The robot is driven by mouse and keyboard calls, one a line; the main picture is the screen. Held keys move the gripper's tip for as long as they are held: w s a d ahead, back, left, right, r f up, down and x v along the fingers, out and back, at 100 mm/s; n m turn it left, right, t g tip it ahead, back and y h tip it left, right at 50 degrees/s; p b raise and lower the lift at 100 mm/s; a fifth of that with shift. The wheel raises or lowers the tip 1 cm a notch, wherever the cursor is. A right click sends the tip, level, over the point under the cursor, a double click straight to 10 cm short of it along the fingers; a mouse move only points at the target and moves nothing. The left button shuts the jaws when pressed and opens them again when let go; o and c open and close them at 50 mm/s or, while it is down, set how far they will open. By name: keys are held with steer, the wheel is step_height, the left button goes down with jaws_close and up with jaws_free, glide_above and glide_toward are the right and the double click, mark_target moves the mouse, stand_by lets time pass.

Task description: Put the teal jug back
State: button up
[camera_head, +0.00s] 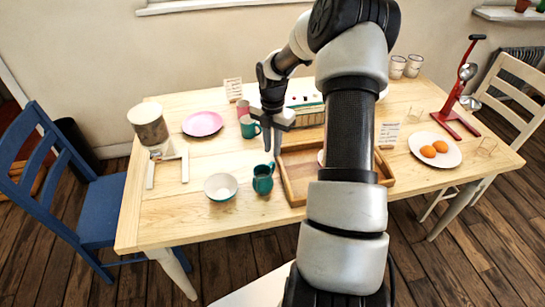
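A teal jug (263,180) stands upright on the wooden table, between a white-and-teal bowl and a wooden tray. My gripper (272,151) points down above the table, just behind and above the jug in the picture. Its two dark fingers look apart, with nothing visible between them. A teal mug (248,127) stands farther back, left of the gripper. My arm hides part of the tray and the table's middle.
The wooden tray (291,187) lies right of the jug, and the bowl (221,187) stands left of it. A pink plate (203,123), a crate-like box (306,118), a plate with orange eggs (435,166) and a red stand (457,122) are around. The front-left table is clear.

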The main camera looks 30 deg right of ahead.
steer(key=shift+r, duration=2.3)
steer(key=s+a+r+m+t+h+p, duration=0.1)
steer(key=s+a+r+m, duration=0.2)
steer(key=r, duration=0.4)
steer(key=s+a+r+m+h, duration=0.1)
steer(key=s+a+r+m, duration=0.15)
steer(key=r, duration=0.35)
steer(key=s+a+r+m+t+h+p, duration=0.1)
steer(key=s+a+r+m, duration=0.25)
steer(key=r, duration=0.35)
steer(key=s+a+r+m+t+y+p, duration=0.1)
steer(key=s+a+r+m+p, duration=0.1)
steer(key=s+a+r+m, duration=0.2)
steer(key=s+a+r+m+t+y+p, duration=0.1)
steer(key=s+a+r+m, duration=0.4)
steer(key=s+m, duration=0.5)
steer(key=shift+s+a+t+y+p, duration=0.45)
steer(key=shift+s+a+t, duration=0.35)
steer(key=shift+s+a, duration=0.2)
